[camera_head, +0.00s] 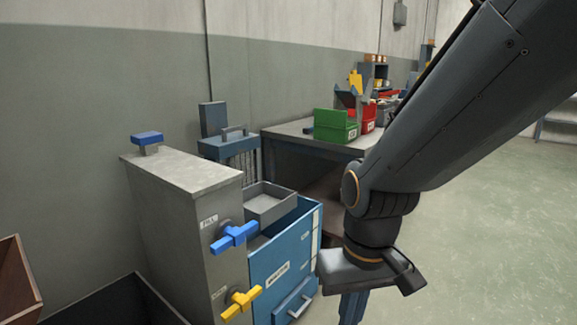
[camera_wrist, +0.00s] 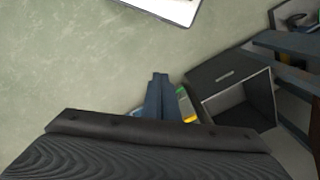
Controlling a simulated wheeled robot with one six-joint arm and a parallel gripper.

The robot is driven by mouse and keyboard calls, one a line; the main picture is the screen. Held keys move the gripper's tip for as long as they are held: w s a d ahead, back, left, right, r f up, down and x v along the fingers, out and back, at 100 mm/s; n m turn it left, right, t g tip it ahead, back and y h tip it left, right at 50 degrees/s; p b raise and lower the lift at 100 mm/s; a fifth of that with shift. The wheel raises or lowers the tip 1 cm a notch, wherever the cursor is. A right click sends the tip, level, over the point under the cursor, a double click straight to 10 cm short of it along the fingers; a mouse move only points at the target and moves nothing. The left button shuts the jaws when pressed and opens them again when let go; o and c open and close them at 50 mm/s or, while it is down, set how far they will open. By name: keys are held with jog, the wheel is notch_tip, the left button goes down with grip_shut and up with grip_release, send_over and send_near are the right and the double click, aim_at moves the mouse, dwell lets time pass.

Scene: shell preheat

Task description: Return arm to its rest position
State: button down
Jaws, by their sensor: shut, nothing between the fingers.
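My arm comes in from the upper right of the head view and bends down at the wrist. My gripper (camera_head: 351,308) points down, right of the blue cabinet (camera_head: 283,262), with its tips cut off by the lower edge. In the wrist view my gripper (camera_wrist: 158,80) shows its blue-grey fingers together, with nothing between them. The floor lies beyond the tips.
A grey cabinet (camera_head: 190,215) with a blue handle (camera_head: 234,237) and a yellow handle (camera_head: 241,302) stands left of my arm. A bench (camera_head: 290,135) carries a green bin (camera_head: 335,125) and a red bin (camera_head: 368,118). Floor at right (camera_head: 500,220) is clear.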

jog(key=s+d+r+m+p, duration=0.2)
jog(key=d+r+p, duration=0.7)
jog(key=p, duration=0.4)
jog(key=shift+s+r+h, duration=0.15)
jog(key=shift+r+h, duration=0.25)
jog(key=shift+r, duration=0.5)
jog(key=shift+d, duration=0.1)
